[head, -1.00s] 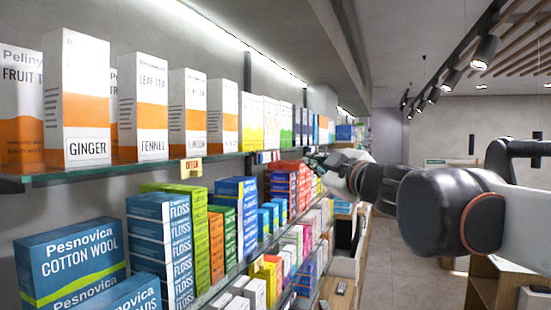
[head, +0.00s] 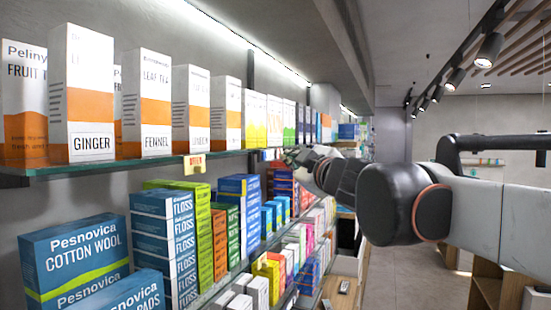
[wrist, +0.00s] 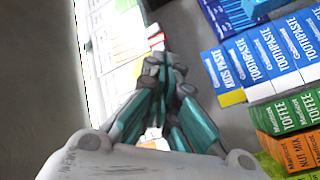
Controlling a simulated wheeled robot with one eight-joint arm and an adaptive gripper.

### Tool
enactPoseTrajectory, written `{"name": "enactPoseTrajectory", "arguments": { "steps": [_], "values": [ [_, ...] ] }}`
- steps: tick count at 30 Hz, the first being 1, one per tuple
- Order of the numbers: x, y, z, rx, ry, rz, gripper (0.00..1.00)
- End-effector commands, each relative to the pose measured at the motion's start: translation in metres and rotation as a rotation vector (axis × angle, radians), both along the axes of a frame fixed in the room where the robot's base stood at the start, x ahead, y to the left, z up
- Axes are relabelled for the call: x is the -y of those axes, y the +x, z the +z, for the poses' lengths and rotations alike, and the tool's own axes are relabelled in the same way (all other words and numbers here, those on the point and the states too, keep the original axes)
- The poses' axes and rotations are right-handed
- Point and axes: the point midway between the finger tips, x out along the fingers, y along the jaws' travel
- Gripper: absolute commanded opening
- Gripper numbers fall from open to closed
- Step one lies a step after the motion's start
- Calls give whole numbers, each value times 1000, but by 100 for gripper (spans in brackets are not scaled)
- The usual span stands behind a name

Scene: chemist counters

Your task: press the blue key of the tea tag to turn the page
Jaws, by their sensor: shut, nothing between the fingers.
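My gripper (head: 289,156) is at the edge of the upper shelf, past the tea boxes, with its fingers together and empty. In the wrist view my gripper (wrist: 168,68) shows teal and grey fingers, closed, pointing at the shelf front. A small pale tag (head: 267,155) sits on the shelf edge just left of the fingertips in the head view. I cannot tell whether it is the tea tag. No blue key can be made out; the fingers may hide it. Whether the fingertips touch anything is unclear.
Tea boxes, such as ginger (head: 90,100) and fennel (head: 147,105), stand on the upper glass shelf (head: 110,168). A yellow offer tag (head: 194,164) hangs on its edge. Toothpaste boxes (wrist: 262,58) fill the lower shelf beside my gripper. The aisle floor (head: 400,270) is free.

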Motion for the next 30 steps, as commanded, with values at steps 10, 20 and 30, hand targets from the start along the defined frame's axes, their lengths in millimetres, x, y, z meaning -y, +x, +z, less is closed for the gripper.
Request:
{"name": "enactPoseTrajectory", "arguments": {
  "steps": [10, 20, 30],
  "values": [
    [-24, 9, 0, 0, 0, 0, 0],
    [-25, 9, 0, 0, -1, 0, 0],
    [-25, 9, 0, 0, -1, 0, 0]
  ]
}}
